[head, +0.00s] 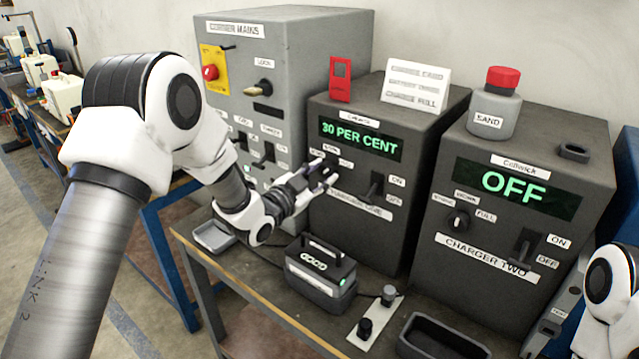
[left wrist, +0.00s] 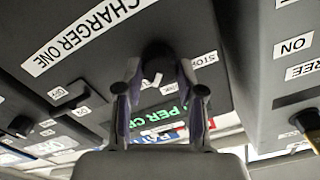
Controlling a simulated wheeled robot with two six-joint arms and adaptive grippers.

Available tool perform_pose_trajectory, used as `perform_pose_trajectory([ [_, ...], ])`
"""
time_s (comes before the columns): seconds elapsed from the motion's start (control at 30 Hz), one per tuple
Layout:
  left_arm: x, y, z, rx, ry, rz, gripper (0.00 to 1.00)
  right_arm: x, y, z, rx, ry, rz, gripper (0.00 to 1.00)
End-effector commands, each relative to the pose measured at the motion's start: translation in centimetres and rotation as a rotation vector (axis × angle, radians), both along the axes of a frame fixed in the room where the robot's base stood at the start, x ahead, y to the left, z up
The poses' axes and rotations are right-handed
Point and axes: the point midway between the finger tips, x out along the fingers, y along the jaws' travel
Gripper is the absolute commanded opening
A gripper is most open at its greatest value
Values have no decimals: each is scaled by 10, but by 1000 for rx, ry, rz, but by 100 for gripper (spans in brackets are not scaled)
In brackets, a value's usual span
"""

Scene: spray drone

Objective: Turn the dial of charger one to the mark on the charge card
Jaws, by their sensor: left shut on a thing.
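Charger one (head: 355,232) is the dark grey box in the middle, and its green display (head: 360,138) reads "30 PER CENT". Its dark dial (left wrist: 158,57) is between the fingers of my left gripper (left wrist: 157,78) in the left wrist view. In the head view my left gripper (head: 318,178) reaches the dial from the left and is shut on it. My right gripper is out of view.
Charger two (head: 480,205) stands to the right, showing "OFF". Charger one's switch (head: 374,188) sits right of the dial. A battery (head: 320,262) labelled "GOOD" sits on the bench below. The grey mains cabinet (head: 290,60) stands to the left.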

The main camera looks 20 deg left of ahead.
Motion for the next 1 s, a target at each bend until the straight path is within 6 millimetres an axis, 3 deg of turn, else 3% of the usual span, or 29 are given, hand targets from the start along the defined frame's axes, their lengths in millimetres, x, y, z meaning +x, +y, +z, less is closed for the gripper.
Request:
perform_pose_trajectory([
  [0.2, 1, 0, 0, 82, -34, 1, 3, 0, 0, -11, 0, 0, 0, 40],
  [0.77, 1, 0, 2, 115, -47, 2, 3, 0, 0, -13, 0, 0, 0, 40],
  [0.8, 1, 0, 2, 115, -47, 2, 49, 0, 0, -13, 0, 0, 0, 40],
  [0.83, 1, 0, 2, 115, -47, 2, 59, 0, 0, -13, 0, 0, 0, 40],
  [0.87, 1, 0, 2, 114, -46, 2, 63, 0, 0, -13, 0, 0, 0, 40],
  [1.0, 1, 0, 1, 114, -45, 2, 63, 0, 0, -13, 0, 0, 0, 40],
])
